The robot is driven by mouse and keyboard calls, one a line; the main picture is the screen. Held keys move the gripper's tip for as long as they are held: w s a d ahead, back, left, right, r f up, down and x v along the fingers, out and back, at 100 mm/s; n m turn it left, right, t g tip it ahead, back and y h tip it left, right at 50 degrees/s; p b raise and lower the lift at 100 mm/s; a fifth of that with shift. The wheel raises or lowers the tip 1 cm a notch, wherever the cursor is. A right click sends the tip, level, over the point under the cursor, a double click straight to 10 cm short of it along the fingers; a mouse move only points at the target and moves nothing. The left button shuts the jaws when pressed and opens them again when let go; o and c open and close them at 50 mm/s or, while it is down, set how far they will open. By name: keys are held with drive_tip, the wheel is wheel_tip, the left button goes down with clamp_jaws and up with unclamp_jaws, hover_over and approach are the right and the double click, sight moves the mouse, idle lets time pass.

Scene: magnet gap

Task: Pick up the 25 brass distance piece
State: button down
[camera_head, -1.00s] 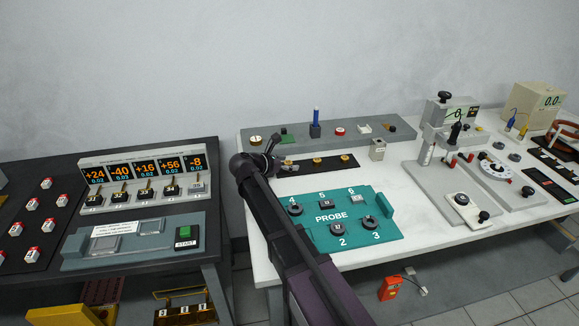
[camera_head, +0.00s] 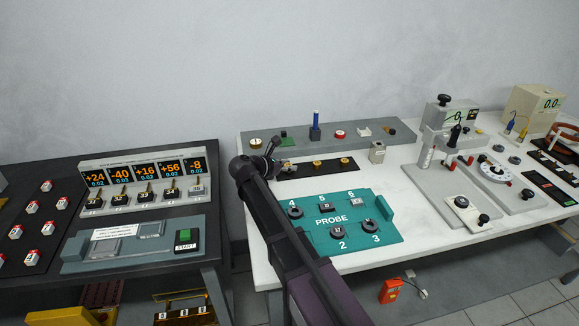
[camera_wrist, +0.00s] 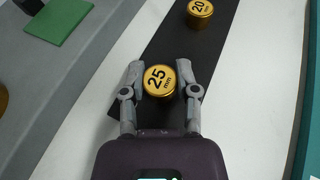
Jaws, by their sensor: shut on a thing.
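The 25 mm brass distance piece (camera_wrist: 159,80) is a short gold cylinder marked "25 mm" on its top. It stands upright over the black strip (camera_wrist: 184,42) in the wrist view. My gripper (camera_wrist: 161,82) has one finger on each side of it and is shut on it. Whether the piece still touches the strip cannot be told. In the head view the gripper (camera_head: 276,166) is at the left end of the strip, and the arm hides part of that area. A 20 mm brass piece (camera_wrist: 200,13) stands farther along the strip.
Two brass pieces (camera_head: 317,164) stand on the strip to the right. A grey rail (camera_head: 375,131) with small parts runs behind. The teal probe tray (camera_head: 352,232) lies in front. A small metal block (camera_head: 377,150) stands right of the strip.

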sight(288, 165)
drive_tip(key=shift+r+p, duration=1.4)
drive_tip(key=shift+r, duration=0.15)
drive_tip(key=s, duration=0.5)
drive_tip(key=s+d+r+p, duration=0.1)
drive_tip(key=s, duration=0.9)
drive_tip(key=shift+s+d+r+p, duration=0.35)
drive_tip(key=shift+d+r+p, duration=0.05)
drive_tip(key=shift+s, duration=0.1)
